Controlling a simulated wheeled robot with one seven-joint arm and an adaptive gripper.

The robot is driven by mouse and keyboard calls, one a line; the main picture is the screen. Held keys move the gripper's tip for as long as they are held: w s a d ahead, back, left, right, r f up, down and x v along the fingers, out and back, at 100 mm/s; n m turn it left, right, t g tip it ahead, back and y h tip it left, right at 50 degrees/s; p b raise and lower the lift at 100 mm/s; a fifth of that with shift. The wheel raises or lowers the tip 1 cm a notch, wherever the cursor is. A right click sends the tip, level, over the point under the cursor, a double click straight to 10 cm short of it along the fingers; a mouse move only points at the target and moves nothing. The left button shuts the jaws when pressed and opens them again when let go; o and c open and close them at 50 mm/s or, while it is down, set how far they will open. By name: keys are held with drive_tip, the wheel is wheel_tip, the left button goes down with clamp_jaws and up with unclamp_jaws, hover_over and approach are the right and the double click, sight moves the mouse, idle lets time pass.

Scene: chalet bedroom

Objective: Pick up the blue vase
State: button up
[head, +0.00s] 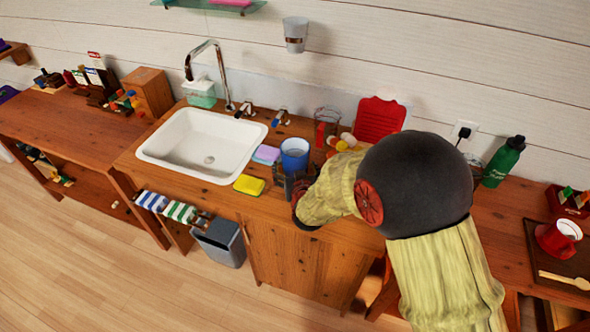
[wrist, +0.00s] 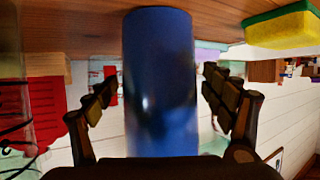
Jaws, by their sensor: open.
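The blue vase (head: 294,154) stands upright on the wooden counter, just right of the sink. It looks like a plain, open-topped cylinder. In the wrist view, which appears upside down, the blue vase (wrist: 160,80) fills the middle. My gripper (head: 288,184) is right in front of the vase in the head view, with the arm coming in from the right. In the wrist view my gripper (wrist: 162,100) is open, with one finger on each side of the vase and a visible gap on both sides. The vase's lower front is partly hidden by the gripper in the head view.
A yellow sponge (head: 249,185) and a lilac block (head: 266,155) lie left of the vase, close to it. The white sink (head: 175,150) is further left. A glass jar (head: 327,125) and a red board (head: 378,120) stand behind. A green bottle (head: 504,160) is further right.

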drive_tip(key=shift+c, duration=0.8)
drive_tip(key=c, duration=1.8)
drive_tip(key=shift+w+r, duration=0.1)
drive_tip(key=shift+r, duration=0.05)
